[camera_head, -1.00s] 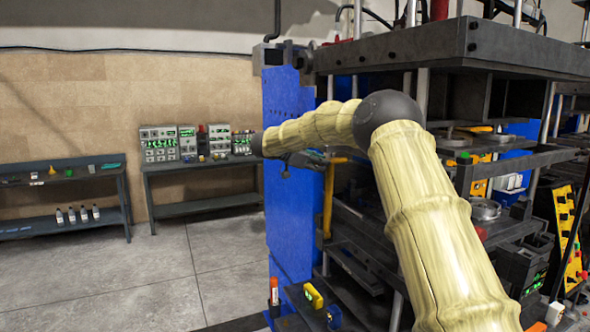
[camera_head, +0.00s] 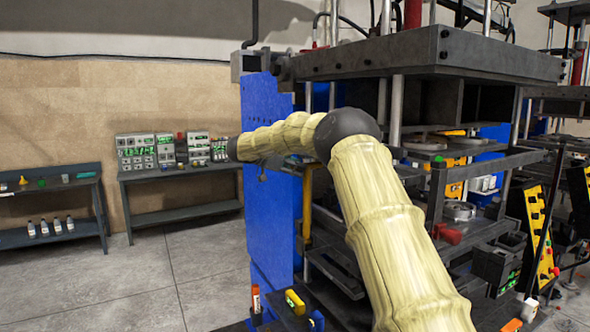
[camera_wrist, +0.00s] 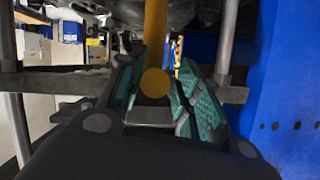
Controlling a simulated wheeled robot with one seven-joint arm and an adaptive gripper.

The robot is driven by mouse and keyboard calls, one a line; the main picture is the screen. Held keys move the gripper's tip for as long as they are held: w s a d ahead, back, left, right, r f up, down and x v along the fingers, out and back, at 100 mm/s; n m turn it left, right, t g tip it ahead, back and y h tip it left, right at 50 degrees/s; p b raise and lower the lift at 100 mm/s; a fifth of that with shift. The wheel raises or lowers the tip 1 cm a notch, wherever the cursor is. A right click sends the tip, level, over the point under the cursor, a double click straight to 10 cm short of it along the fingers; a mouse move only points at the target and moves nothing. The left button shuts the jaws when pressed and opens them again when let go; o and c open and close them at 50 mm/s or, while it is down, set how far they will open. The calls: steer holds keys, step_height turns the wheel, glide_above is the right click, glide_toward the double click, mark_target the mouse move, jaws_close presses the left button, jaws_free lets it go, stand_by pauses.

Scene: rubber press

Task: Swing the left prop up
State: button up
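The left prop (camera_head: 308,205) is a yellow bar hanging upright on the press's left side, beside the blue side plate, with a short bend at its top. In the wrist view the prop (camera_wrist: 155,83) shows as a round yellow end facing the camera, with the bar running up the picture behind it. My gripper (camera_wrist: 158,75) has teal ridged finger pads, one on each side of the prop. The fingers look spread, with a narrow gap visible at the right; contact at the left is unclear.
The blue side plate (camera_head: 270,190) stands close by my gripper. The press's heavy upper plate (camera_head: 430,52) is above my arm. Dark shelves (camera_head: 340,265) lie below the prop. A bench (camera_head: 180,172) with control boxes stands against the far wall; the floor at left is clear.

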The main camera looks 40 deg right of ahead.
steer(key=shift+f, duration=0.15)
steer(key=v, duration=1.2)
steer(key=shift+w, duration=0.1)
stand_by(0.5)
